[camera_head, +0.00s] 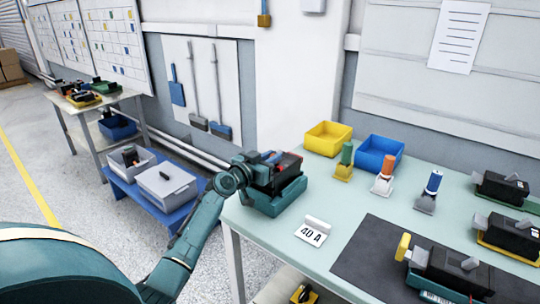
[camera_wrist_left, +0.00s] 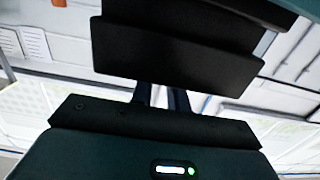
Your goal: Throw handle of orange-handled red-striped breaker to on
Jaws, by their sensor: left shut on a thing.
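A dark breaker-like unit with a red mark (camera_head: 290,162) sits at the table's left end, above a teal block (camera_head: 278,203). My left gripper (camera_head: 262,170) is at this unit's left side and shut on part of it. The gripped part is hidden, and I cannot make out an orange handle or its position. In the left wrist view, a black block (camera_wrist_left: 180,50) fills the space beyond the dark fingers (camera_wrist_left: 160,97). My right gripper is not in view.
A 40 A card (camera_head: 312,233) stands in front. Yellow (camera_head: 327,138) and blue (camera_head: 379,152) bins stand behind, near green-, orange- and blue-topped pieces (camera_head: 384,172). Black units (camera_head: 510,234) and a dark mat (camera_head: 375,250) occupy the right. The middle of the table (camera_head: 350,205) is clear.

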